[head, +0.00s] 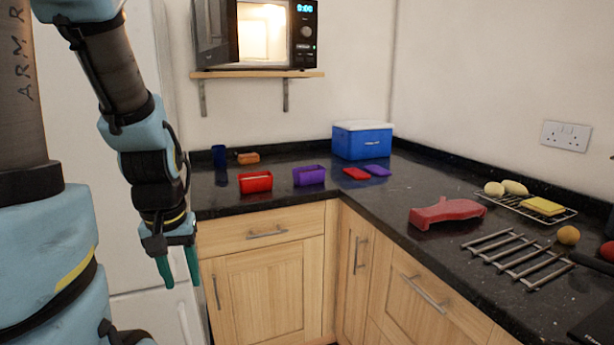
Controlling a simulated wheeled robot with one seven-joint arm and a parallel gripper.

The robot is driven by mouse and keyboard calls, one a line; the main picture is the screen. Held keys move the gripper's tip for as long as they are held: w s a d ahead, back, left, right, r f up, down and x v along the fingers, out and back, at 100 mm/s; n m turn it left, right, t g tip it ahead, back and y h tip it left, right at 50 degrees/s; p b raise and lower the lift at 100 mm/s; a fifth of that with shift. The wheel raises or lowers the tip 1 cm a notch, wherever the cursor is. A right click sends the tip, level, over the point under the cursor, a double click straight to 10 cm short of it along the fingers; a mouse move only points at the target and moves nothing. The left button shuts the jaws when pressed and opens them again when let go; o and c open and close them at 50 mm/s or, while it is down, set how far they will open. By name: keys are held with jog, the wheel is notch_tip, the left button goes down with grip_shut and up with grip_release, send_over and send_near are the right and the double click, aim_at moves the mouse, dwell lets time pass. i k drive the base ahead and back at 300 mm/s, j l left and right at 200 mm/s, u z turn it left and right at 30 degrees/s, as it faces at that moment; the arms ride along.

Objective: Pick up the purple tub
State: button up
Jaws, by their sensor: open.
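The purple tub (308,176) is a small open rectangular container. It stands upright on the black counter, near the front edge of the back run. My gripper (178,270) hangs pointing down at the left, with its green fingers apart and nothing between them.
A red tub (255,182) stands just left of the purple one. Red (356,173) and purple (377,170) lids lie to its right, before a blue cool box (362,140). A blue cup (219,155) stands behind left. A microwave shelf (258,74) hangs above. The counter corner (345,195) is clear.

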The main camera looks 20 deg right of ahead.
aim_at(311, 175)
jog(key=i+l+u, duration=0.3)
jog(key=u, duration=0.15)
jog(key=i+l+u, duration=0.4)
jog(key=k+l, duration=0.05)
jog(key=k, duration=0.05)
